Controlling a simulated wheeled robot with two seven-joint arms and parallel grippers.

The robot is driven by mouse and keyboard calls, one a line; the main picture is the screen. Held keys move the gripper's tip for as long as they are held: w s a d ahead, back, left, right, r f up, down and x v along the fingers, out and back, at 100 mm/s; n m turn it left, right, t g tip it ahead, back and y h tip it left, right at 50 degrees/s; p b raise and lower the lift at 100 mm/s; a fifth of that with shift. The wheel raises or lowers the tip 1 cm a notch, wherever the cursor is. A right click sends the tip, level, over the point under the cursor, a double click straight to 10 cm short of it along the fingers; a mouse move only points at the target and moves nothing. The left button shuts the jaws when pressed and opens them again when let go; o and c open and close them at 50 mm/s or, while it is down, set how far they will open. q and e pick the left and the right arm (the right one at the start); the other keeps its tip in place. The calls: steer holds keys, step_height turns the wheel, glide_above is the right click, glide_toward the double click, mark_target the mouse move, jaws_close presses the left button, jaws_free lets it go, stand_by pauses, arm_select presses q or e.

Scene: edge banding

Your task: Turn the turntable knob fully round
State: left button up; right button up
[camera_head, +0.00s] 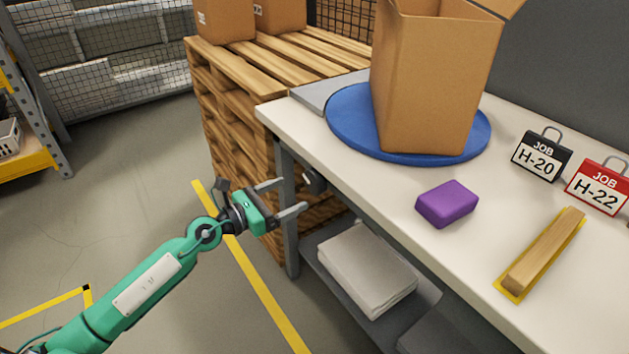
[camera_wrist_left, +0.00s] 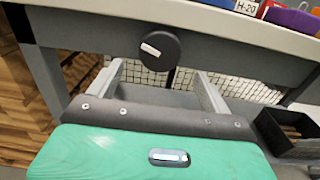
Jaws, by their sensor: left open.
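The turntable is a blue disc (camera_head: 350,125) on the white workbench, with an open cardboard box (camera_head: 425,85) standing on it. The knob (camera_head: 314,181) is dark and round, on the bench's front frame below the top. My left gripper (camera_head: 293,196) is open and empty, just short of the knob in the head view. In the left wrist view its fingers (camera_wrist_left: 158,80) lie on either side below the knob, apart from it. My right gripper is not in view.
On the workbench (camera_head: 400,200) are a purple block (camera_head: 447,204), a wooden bar (camera_head: 545,250), a black H-20 tag (camera_head: 541,155) and a red H-22 tag (camera_head: 598,186). A lower shelf holds a white stack (camera_head: 367,268). A wooden pallet stack (camera_head: 225,110) stands behind. The floor at left is clear.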

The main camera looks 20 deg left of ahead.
mark_target(311, 185)
arm_select(q)
steer(key=x, duration=0.7)
steer(key=shift+w+d, duration=0.4)
steer(key=shift+w, duration=0.15)
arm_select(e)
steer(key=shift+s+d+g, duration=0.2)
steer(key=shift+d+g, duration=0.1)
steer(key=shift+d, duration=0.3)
arm_select(q)
steer(key=shift+c, duration=0.4)
steer(key=c, duration=0.9)
steer(key=shift+o, duration=0.2)
steer(key=n+p, duration=0.2)
steer(key=p, duration=0.1)
steer(key=shift+r, duration=0.1)
steer(key=shift+n+p, duration=0.8)
steer(key=shift+p, duration=0.15)
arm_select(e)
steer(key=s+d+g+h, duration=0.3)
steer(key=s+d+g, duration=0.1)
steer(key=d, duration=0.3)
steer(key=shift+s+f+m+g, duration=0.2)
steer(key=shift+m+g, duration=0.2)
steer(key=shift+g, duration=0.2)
